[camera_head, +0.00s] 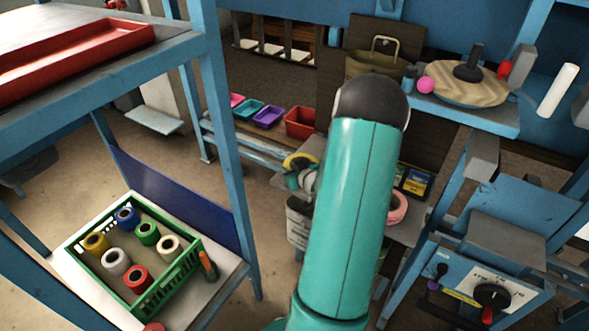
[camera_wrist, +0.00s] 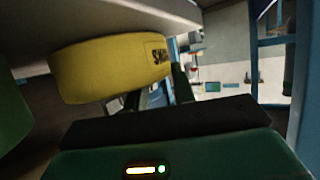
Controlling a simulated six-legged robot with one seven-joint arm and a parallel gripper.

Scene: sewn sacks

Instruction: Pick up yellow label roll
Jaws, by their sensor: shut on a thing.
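The yellow label roll (camera_wrist: 105,70) fills the upper left of the wrist view, with dark print on its side. My gripper (camera_wrist: 158,92) is shut on it; the dark fingers reach up to its right part. In the head view a yellow ring (camera_head: 297,158), seemingly the same roll, shows just left of my teal arm, by a small grey surface. I cannot tell whether the roll touches the surface.
A pink roll (camera_head: 398,207) lies right of my arm. A green crate (camera_head: 190,264) of coloured spools stands at lower left. Small bins, including a red one (camera_head: 302,123), line a back shelf. Blue frame posts (camera_head: 232,150) stand left and right. A control box (camera_head: 488,290) is at lower right.

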